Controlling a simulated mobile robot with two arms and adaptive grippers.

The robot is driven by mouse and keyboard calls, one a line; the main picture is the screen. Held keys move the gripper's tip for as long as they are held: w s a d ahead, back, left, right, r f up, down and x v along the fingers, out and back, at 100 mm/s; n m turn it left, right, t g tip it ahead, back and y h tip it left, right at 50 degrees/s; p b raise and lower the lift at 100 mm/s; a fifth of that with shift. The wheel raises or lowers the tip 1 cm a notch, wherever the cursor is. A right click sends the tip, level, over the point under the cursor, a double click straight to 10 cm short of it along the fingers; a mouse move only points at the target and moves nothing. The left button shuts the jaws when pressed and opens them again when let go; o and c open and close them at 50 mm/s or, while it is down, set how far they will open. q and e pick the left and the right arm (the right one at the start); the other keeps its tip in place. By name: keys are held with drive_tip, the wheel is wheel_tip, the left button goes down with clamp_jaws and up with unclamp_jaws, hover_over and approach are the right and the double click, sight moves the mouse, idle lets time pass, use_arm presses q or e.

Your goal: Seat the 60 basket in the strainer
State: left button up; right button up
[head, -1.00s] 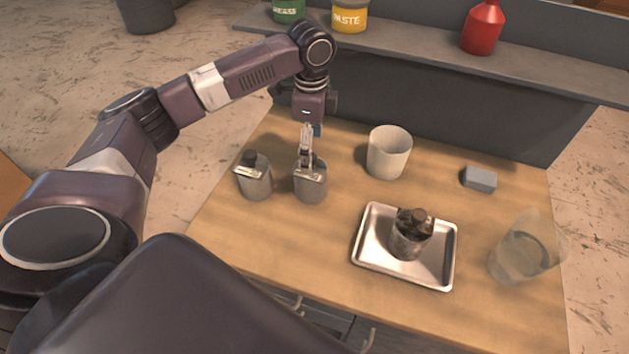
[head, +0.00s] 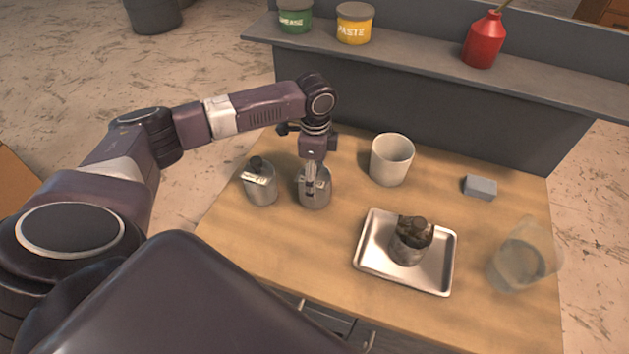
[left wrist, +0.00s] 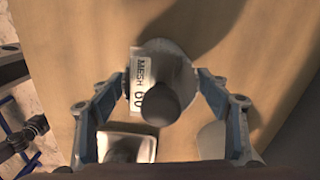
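The 60 basket (head: 316,192) is a grey metal can; its label reads MESH 60 in the left wrist view (left wrist: 143,75), beside a dark round knob. It stands upright on the wooden table. My left gripper (head: 312,187) points down over it. In the left wrist view my left gripper (left wrist: 163,82) is open, its fingers on either side of the basket's top; I cannot tell whether they touch it. I cannot tell for sure which vessel is the strainer; an open pale grey cup (head: 391,160) stands behind to the right. My right gripper is not in view.
A similar can with a knob (head: 261,183) stands close left of the basket. A metal tray (head: 372,262) holds a grimy, dark-topped can (head: 410,243). A clear beaker (head: 524,258) and a grey block (head: 480,187) are at the right. A shelf (head: 420,42) runs along the back.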

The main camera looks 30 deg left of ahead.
use_arm(q)
drive_tip(key=c, duration=1)
drive_tip(key=shift+c, duration=0.2)
drive_tip(key=shift+r, duration=0.15)
